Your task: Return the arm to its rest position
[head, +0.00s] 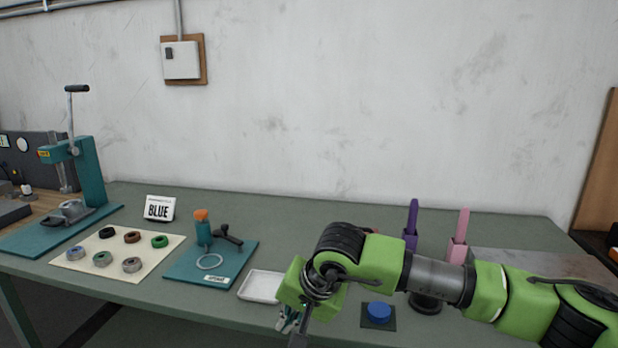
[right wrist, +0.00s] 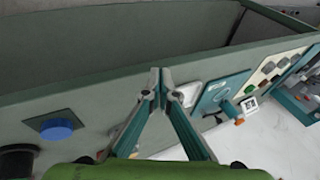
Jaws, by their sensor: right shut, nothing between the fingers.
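My right arm is green and reaches in from the right in the head view. Its right gripper (head: 291,322) hangs low near the table's front edge, partly cut off and hidden by the wrist. In the right wrist view the gripper (right wrist: 160,82) has its two fingertips together with nothing between them. The fingers show against the table's front edge, apart from the objects on top. My left gripper is in neither view.
A press (head: 90,172) stands at left. Purple and pink holders stand behind my arm.

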